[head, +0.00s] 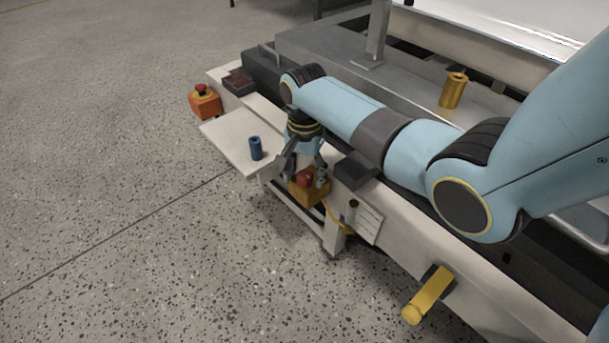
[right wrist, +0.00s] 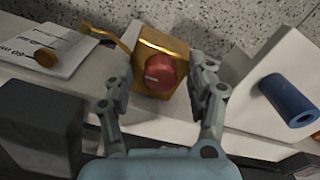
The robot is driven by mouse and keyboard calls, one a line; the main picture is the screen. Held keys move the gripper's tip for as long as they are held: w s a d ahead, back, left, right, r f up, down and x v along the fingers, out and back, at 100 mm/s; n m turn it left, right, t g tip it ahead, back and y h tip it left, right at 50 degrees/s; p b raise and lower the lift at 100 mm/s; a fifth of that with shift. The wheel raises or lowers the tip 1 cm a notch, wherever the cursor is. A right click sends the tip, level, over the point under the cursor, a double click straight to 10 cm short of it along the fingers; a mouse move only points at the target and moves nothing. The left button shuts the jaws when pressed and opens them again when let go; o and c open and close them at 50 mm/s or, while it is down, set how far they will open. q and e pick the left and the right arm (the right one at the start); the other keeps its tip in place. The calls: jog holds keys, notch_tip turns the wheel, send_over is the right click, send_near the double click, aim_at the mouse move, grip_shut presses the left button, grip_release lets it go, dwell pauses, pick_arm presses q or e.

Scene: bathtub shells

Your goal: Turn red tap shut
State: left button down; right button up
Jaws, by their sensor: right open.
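The red tap (right wrist: 160,72) is a round red knob with a white mark on its face. It sits on a brass-yellow block (right wrist: 157,46) at the front edge of the bench. In the head view the red knob (head: 305,177) shows below my right gripper (head: 304,169). My right gripper also shows in the right wrist view (right wrist: 164,74). It is open, with one finger on each side of the knob. Gaps show between the fingers and the knob, and I see no clear contact. My left gripper is out of view.
A yellow handle (head: 427,296) juts out at lower right. An orange box with a red button (head: 205,101) is at far left. A brass cylinder (head: 453,91) stands on the bench.

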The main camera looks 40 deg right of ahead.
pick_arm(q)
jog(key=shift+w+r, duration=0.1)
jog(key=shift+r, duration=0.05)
pick_arm(e)
jog(key=shift+c, duration=0.2)
jog(key=c, duration=1.1)
jog(key=n+p, duration=0.4)
jog(key=shift+r, duration=0.2)
jog(key=n+p, duration=0.2)
jog(key=n, duration=0.4)
jog(key=shift+f+n+p, duration=0.15)
jog(key=shift+n+p, duration=0.15)
jog(key=shift+p, duration=0.05)
jog(key=n, duration=0.3)
jog(key=shift+n+p, duration=0.3)
jog(key=shift+p, duration=0.1)
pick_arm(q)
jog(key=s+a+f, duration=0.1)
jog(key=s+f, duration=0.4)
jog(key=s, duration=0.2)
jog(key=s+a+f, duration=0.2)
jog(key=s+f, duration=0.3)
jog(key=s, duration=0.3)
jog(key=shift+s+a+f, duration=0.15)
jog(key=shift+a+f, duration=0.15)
pick_arm(e)
jog(key=shift+d+f+n, duration=0.1)
jog(key=shift+n, duration=1.8)
